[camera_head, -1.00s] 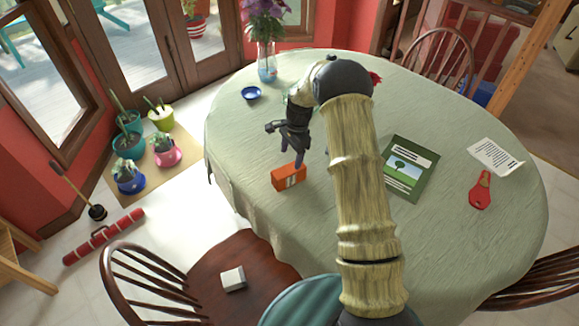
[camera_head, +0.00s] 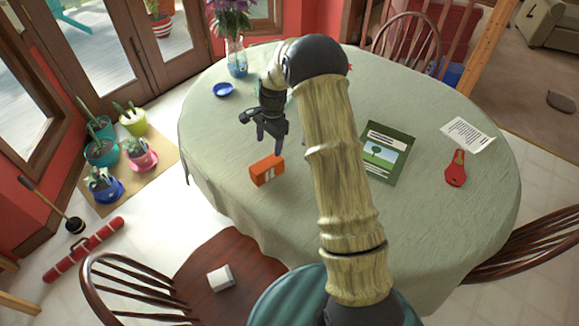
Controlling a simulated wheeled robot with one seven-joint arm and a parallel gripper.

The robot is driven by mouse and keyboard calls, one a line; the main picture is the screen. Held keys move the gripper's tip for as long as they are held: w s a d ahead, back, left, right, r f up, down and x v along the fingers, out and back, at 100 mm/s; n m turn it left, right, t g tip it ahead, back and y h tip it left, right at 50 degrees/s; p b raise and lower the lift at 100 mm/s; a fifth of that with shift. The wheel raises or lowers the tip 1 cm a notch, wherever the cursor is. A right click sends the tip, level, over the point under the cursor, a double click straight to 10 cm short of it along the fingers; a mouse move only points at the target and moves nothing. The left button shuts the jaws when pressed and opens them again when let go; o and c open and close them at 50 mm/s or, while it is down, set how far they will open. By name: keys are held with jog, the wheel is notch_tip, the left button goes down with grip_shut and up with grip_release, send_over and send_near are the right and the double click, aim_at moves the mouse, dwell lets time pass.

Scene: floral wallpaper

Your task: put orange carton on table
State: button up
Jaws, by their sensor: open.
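The orange carton (camera_head: 262,172) rests on the table (camera_head: 225,140), near its left front edge, with its printed face toward me. My gripper (camera_head: 269,143) is just above and behind it. The fingers point down, open and empty. One fingertip ends close to the carton's top right corner; I cannot tell whether it touches. A green tablecloth covers the round table.
On the table are a small blue dish (camera_head: 222,89), a flower vase (camera_head: 236,58), a green picture book (camera_head: 388,150), a paper sheet (camera_head: 467,135) and a red item (camera_head: 455,171). A chair holding a white box (camera_head: 221,278) stands in front.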

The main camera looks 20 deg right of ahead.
jog(key=s+r+n+t, duration=0.1)
jog(key=s+r+n, duration=0.3)
jog(key=s, duration=0.5)
jog(key=s+r+n+t+h, duration=0.1)
jog(key=s+r+n, duration=0.3)
jog(key=s, duration=0.5)
jog(key=s+d+r+n+t, duration=0.1)
jog(key=s+r+n, duration=0.3)
jog(key=s, duration=0.5)
jog(key=shift+s+r+n, duration=0.25)
jog(key=shift+n, duration=0.15)
